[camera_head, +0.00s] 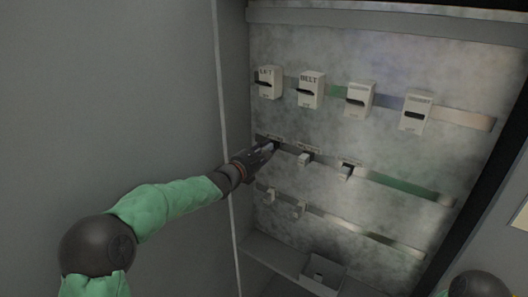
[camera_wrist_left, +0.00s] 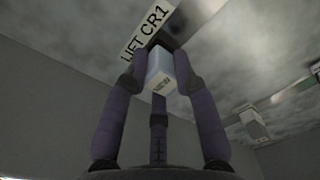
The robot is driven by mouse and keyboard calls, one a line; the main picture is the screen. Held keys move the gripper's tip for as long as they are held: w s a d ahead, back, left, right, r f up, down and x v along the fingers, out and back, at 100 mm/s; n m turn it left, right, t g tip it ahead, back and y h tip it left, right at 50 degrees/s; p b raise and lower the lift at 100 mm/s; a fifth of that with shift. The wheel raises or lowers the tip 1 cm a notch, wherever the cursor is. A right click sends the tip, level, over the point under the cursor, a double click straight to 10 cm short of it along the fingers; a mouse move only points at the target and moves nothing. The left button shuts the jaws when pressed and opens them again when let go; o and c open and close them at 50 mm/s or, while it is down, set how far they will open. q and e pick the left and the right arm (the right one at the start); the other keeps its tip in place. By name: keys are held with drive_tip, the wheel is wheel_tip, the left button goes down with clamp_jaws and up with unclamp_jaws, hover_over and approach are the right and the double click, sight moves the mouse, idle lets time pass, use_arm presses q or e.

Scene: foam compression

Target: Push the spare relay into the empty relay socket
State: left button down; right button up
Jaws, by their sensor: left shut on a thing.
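My left gripper (camera_head: 268,150) reaches to the left end of the middle row in the cabinet. In the left wrist view, its fingers (camera_wrist_left: 160,78) are shut on a small pale relay (camera_wrist_left: 159,70). The relay is just below the label "LIFT CR1" (camera_wrist_left: 145,32). A dark socket area (camera_wrist_left: 172,40) shows behind the relay's upper end. I cannot tell whether the relay touches or sits in it. In the head view my gripper hides the relay and most of that socket. My right gripper is not in view.
Two seated relays stand to the right in the middle row (camera_head: 304,158). A small open tray (camera_head: 322,272) is at the bottom. The cabinet's left wall (camera_head: 233,100) is close to my left arm.

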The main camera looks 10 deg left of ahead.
use_arm(q)
drive_tip(key=shift+w+d, duration=0.1)
drive_tip(key=shift+w, duration=0.15)
drive_tip(key=c, duration=1.2)
unclamp_jaws()
drive_tip(key=shift+c, duration=0.2)
drive_tip(key=o, duration=0.3)
drive_tip(key=shift+w, duration=0.1)
drive_tip(key=shift+b+v, duration=1.3)
drive_tip(key=shift+v, duration=1.7)
